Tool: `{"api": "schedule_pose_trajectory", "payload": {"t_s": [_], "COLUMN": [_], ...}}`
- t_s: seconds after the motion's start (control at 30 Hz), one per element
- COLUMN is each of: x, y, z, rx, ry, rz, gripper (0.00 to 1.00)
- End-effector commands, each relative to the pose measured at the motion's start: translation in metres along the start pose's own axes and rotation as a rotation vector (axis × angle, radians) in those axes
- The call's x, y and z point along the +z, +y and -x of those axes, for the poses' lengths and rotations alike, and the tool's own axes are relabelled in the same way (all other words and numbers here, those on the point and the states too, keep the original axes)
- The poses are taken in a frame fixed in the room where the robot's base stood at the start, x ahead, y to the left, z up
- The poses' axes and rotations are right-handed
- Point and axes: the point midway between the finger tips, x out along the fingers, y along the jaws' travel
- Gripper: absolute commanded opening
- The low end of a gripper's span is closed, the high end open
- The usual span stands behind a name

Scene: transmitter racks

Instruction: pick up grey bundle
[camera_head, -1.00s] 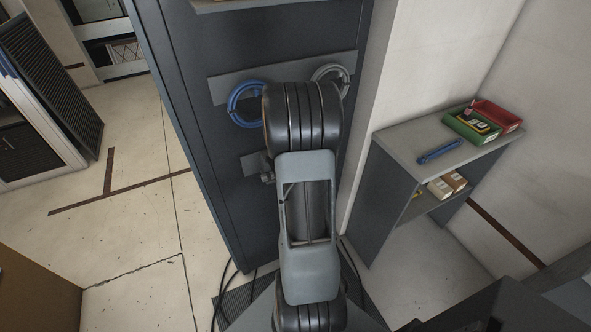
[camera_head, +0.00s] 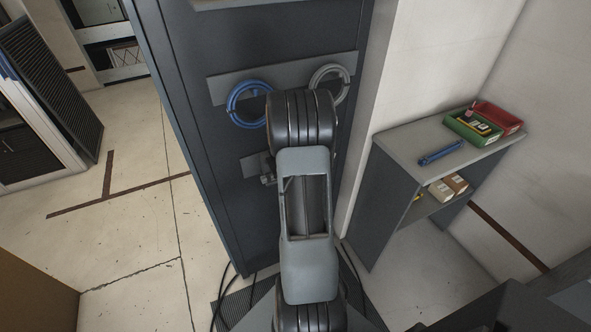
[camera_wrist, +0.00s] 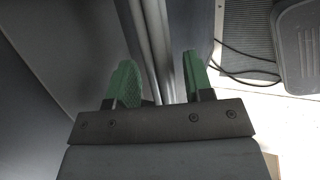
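The grey bundle (camera_head: 316,83) is a coiled grey ring hanging at the right end of a grey strip on the dark rack. My arm covers its lower left part in the head view. My gripper (camera_wrist: 158,82) shows in the wrist view with two green fingers apart and nothing between them. Behind the fingers are vertical grey metal edges and a dark panel. The bundle does not show in the wrist view. In the head view my gripper is hidden behind my arm, so its distance to the bundle cannot be told.
A blue coil (camera_head: 233,103) hangs on the same strip (camera_head: 218,92), left of the grey one. A grey shelf (camera_head: 400,145) at right holds a green bin (camera_head: 462,133), a red bin (camera_head: 510,122) and a blue tool (camera_head: 441,153). Black cables lie by the rack's foot.

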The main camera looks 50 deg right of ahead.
Motion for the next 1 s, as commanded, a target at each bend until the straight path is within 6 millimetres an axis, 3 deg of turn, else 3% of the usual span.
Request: {"api": "schedule_pose_trajectory", "payload": {"t_s": [0.07,0.47,1.0], "x": [-0.0001,-0.0001,0.0011], "y": [0.0000,-0.0001,0.0038], "z": [0.0001,0.0001,0.0079], "rx": [0.000,0.000,0.000], "ry": [0.000,0.000,0.001], "rz": [0.000,0.000,0.003], "gripper": [0.39,0.01,0.00]}}
